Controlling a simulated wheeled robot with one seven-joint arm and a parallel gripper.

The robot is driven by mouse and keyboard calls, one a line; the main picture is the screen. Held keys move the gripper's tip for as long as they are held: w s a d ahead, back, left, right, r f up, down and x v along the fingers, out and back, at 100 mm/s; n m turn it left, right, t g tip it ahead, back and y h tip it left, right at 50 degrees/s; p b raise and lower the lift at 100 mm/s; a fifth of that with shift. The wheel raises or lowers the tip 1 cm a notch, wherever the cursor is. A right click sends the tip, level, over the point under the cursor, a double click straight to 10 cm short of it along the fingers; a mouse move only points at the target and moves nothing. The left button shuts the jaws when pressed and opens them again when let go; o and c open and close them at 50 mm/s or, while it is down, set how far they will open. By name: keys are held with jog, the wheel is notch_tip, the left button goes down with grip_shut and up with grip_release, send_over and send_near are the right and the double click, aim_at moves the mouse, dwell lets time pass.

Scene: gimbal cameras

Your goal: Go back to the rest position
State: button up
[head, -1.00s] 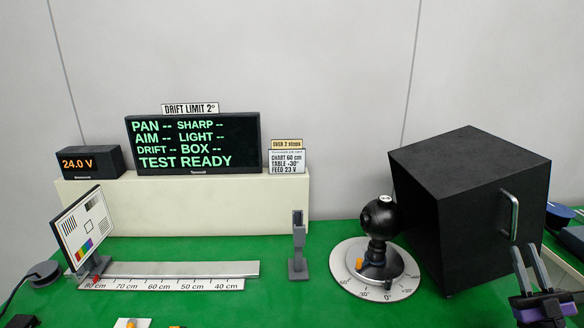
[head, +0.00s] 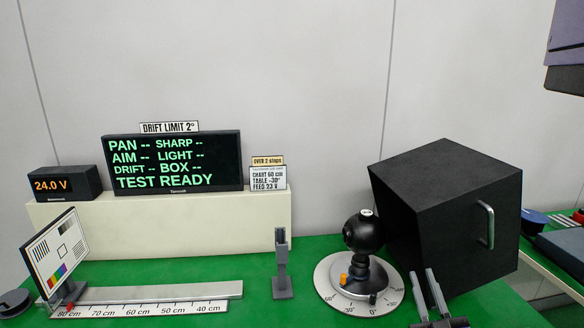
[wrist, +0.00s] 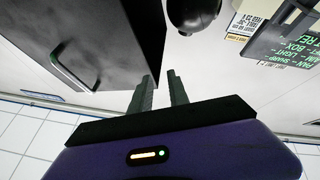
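My gripper (head: 427,272) is at the lower right of the head view, in front of the black box (head: 420,205). Its two grey fingers stand apart, pointing up in the picture, with nothing between them. In the wrist view, my gripper (wrist: 159,76) also shows a gap between its fingers. The box, with its metal handle (head: 487,226), fills the left of that view. A part of my arm shows at the top right of the head view.
A black ball camera (head: 364,231) stands on a round dial (head: 330,287) left of my gripper. A small grey post (head: 281,265), a ruler rail (head: 150,300) with a test chart (head: 56,254), and a screen (head: 172,163) lie farther left. Wall space above is clear.

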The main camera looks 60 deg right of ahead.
jog(key=w+a+f+n+t+y, duration=0.2)
jog(key=w+a+y, duration=0.3)
jog(key=a, duration=0.6)
jog(key=w+a+f+n+t+y, duration=0.1)
jog(key=w+a+f+n+y, duration=0.3)
jog(key=a, duration=0.8)
jog(key=s+a+n+y, duration=0.1)
jog(key=s+a+y, duration=0.1)
jog(key=a+y, duration=0.3)
jog(key=s+a+y, duration=0.3)
jog(key=a+y, duration=0.3)
jog(key=a, duration=0.6)
jog(key=shift+s+a+f+n+g, duration=0.15)
jog(key=shift+f+n+g, duration=0.1)
jog(key=shift+n+g, duration=0.15)
